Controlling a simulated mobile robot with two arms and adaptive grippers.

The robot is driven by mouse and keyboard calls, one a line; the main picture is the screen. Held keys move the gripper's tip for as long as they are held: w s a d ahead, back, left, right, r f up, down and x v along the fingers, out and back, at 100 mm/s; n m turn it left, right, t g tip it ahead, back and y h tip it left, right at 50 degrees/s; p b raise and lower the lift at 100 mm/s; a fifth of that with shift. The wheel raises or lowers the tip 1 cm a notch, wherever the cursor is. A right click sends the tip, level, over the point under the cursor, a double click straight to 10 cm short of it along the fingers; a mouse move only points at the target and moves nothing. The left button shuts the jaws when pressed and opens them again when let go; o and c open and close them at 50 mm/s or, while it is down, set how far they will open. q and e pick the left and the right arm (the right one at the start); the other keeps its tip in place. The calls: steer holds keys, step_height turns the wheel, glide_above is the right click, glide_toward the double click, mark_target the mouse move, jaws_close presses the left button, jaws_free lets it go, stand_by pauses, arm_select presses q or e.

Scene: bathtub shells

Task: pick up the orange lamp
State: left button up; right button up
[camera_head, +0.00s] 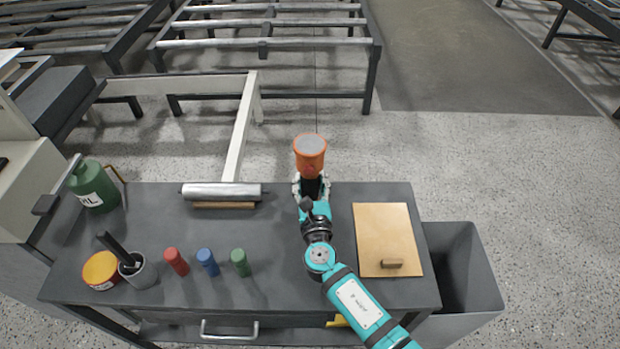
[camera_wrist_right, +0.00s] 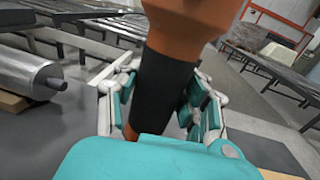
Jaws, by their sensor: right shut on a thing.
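The orange lamp (camera_head: 309,157) has an orange head with a pale grey face and a dark handle. It stands out above the far edge of the dark table (camera_head: 290,283) in the head view. My right gripper (camera_head: 311,188) is shut on its handle. In the right wrist view, the fingers (camera_wrist_right: 160,105) lie on both sides of the black handle of the lamp (camera_wrist_right: 165,85). Whether the lamp touches the table is hidden by the gripper. My left gripper is not in view.
A metal roller (camera_head: 222,190) lies left of the lamp. A wooden board (camera_head: 384,235) lies to the right. Red (camera_head: 176,262), blue (camera_head: 207,262) and green (camera_head: 240,262) cylinders stand at front left, beside a cup (camera_head: 140,273), yellow tin (camera_head: 101,268) and green can (camera_head: 93,188). A grey bin (camera_head: 480,290) is right.

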jaws_close()
steer(key=shift+r, duration=0.45)
step_height(320, 180, up, 3)
steer(key=shift+r+p, duration=0.15)
steer(key=shift+p, duration=0.8)
steer(key=s, duration=1.6)
steer(key=shift+r+b, duration=0.45)
steer(key=shift+w, duration=0.15)
glide_toward(311, 178)
steer(key=shift+w+a, duration=0.65)
steer(key=shift+w, duration=0.4)
steer(key=shift+w+f+b, duration=0.25)
steer(key=shift+w+f, duration=0.05)
steer(key=shift+w, duration=0.4)
steer(key=shift+w+f+b, duration=0.25)
steer(key=shift+w+f, duration=0.05)
steer(key=shift+w, duration=0.45)
steer(key=shift+w+f+b, duration=0.35)
steer(key=shift+w+b, duration=0.1)
steer(key=shift+w, duration=0.95)
steer(key=shift+w+f+b, duration=0.4)
steer(key=shift+w+b, duration=0.05)
steer(key=shift+w, duration=0.9)
steer(key=shift+w+f+b, duration=0.35)
steer(key=shift+w+b, duration=0.1)
steer(key=shift+w, duration=0.95)
